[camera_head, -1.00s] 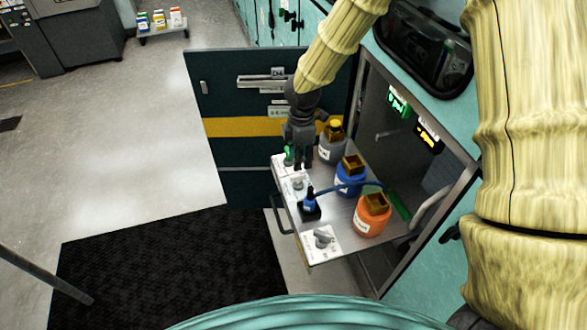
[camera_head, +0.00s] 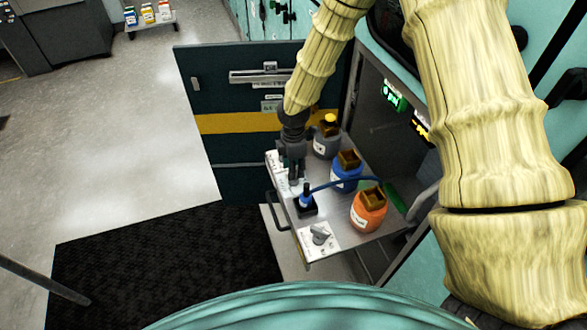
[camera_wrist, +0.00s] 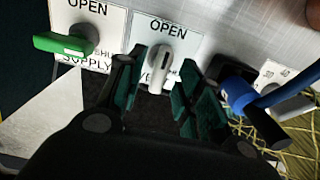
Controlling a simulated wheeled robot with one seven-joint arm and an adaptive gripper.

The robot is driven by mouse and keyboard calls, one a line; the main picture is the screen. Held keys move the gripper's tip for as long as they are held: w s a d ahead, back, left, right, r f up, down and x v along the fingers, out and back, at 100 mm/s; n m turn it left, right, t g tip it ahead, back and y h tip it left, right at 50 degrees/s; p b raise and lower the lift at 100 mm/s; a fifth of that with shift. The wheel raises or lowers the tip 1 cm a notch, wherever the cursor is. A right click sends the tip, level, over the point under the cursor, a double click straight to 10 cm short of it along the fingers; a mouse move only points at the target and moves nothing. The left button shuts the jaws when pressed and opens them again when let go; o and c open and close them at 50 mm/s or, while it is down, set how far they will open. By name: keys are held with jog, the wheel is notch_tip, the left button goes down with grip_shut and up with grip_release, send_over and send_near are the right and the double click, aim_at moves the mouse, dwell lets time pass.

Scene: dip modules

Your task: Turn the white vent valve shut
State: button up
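The white vent valve (camera_wrist: 161,68) sits on a white plate marked OPEN at its top. Its lever points down in the wrist view, slightly left, and the lower lettering is partly hidden by my fingers. My gripper (camera_wrist: 160,88) is open, with one green-padded finger on each side of the lever. I see gaps between the pads and the lever. In the head view my gripper (camera_head: 293,176) points down over the plates on the pulled-out shelf and hides most of the valve.
A green supply valve (camera_wrist: 66,43) is left of the vent plate. A blue connector (camera_wrist: 238,94) with a hose is close on the right. Grey (camera_head: 326,143), blue (camera_head: 346,177) and orange (camera_head: 368,212) bottles stand on the shelf. A grey knob (camera_head: 320,235) is at the shelf's near end.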

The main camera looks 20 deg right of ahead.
jog(key=shift+f, duration=0.85)
jog(key=shift+c, duration=0.2)
grip_shut()
